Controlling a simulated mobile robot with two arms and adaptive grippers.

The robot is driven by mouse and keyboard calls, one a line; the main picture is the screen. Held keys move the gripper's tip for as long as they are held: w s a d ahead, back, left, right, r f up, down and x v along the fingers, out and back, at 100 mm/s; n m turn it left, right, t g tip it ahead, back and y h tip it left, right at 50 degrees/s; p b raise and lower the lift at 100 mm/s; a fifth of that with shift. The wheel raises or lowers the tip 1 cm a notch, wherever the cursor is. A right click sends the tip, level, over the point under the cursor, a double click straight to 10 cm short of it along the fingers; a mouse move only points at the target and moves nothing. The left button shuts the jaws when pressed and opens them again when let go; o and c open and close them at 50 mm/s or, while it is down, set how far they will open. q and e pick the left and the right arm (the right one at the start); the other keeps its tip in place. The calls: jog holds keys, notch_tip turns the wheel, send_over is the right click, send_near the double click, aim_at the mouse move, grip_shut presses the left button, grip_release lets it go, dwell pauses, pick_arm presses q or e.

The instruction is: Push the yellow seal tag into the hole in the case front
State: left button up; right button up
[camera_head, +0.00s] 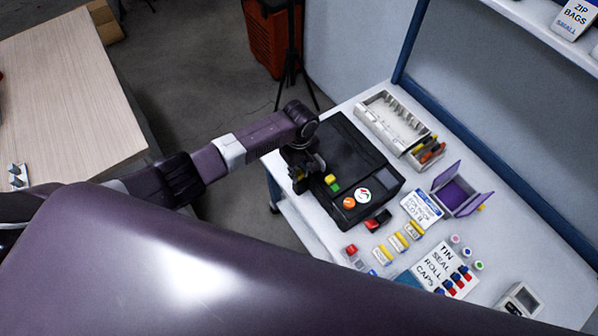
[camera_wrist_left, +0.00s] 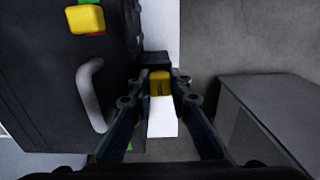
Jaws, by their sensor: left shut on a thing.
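The black case (camera_head: 350,150) lies on the white table in the head view. It also fills the left of the left wrist view (camera_wrist_left: 50,100), with a grey handle (camera_wrist_left: 88,95) on the face towards me. My left gripper (camera_head: 305,178) is at the case's near left side. In the left wrist view my left gripper (camera_wrist_left: 160,92) is shut on the yellow seal tag (camera_wrist_left: 160,82), which sits between the fingertips close beside the case. A small black block is just beyond the tag. I cannot make out the hole. My right gripper is not in view.
Yellow and green pieces (camera_head: 331,181), an orange disc (camera_head: 348,203) and a round sticker (camera_head: 363,195) are on the case. A grey tray (camera_head: 388,116), a purple box (camera_head: 456,192) and a label card (camera_head: 421,207) stand right of it. Small coloured parts lie in front.

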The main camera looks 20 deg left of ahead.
pick_arm(q)
jog(key=shift+d+f, duration=0.1)
jog(key=shift+f, duration=0.05)
dwell(0.6)
jog(key=o, duration=0.8)
jog(key=shift+o, duration=0.4)
jog(key=shift+o, duration=0.7)
jog(key=shift+w+d, duration=0.1)
jog(key=shift+w+r+p, duration=0.1)
jog(key=shift+r+p, duration=0.8)
jog(key=shift+p, duration=0.15)
jog(key=r+p, duration=0.5)
jog(key=p, duration=0.1)
jog(key=shift+s+r, duration=0.1)
jog(key=shift+s, duration=0.1)
